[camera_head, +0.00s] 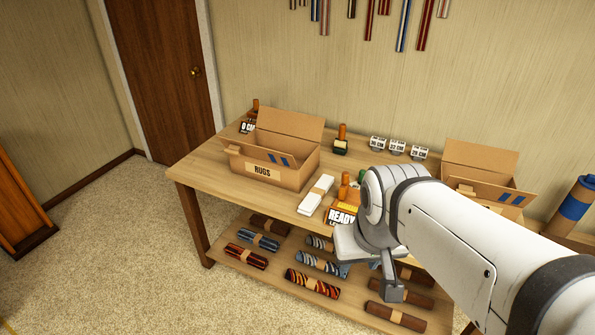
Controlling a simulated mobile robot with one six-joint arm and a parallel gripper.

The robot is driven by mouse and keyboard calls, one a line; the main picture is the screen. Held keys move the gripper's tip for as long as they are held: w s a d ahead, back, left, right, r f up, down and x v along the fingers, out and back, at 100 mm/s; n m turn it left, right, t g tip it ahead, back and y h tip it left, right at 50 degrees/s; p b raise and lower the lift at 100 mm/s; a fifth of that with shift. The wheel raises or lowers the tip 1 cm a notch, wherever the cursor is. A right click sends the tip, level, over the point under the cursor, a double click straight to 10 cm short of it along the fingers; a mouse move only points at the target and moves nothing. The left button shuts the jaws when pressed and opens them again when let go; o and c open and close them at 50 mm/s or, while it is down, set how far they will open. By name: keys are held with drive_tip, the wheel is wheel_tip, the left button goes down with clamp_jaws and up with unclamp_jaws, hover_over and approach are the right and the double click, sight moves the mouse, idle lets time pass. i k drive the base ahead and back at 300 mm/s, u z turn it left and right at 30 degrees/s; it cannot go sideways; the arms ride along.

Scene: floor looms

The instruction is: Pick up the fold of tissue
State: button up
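The fold of tissue (310,204) looks like a flat white bundle with a tan band around it. It lies on the wooden table top, just right of the open box labelled RUGS (265,170). My gripper (374,264) is to the right of the tissue and nearer the camera, at the table's front edge. It is apart from the tissue in the picture. My own wrist hides part of the gripper, and whether its fingers are open or shut is unclear.
A READY sign (342,217) and small wooden-handled tools stand right of the tissue. A second open box (480,175) stands at the right. Rolled rugs (313,283) lie on the lower shelf (226,249). The table's left end (200,165) is clear.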

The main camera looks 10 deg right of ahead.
sight(316, 195)
drive_tip(key=z, duration=0.15)
drive_tip(key=i, duration=0.9)
drive_tip(key=z, duration=2.85)
drive_tip(key=k, duration=1.3)
drive_tip(key=u, duration=1.35)
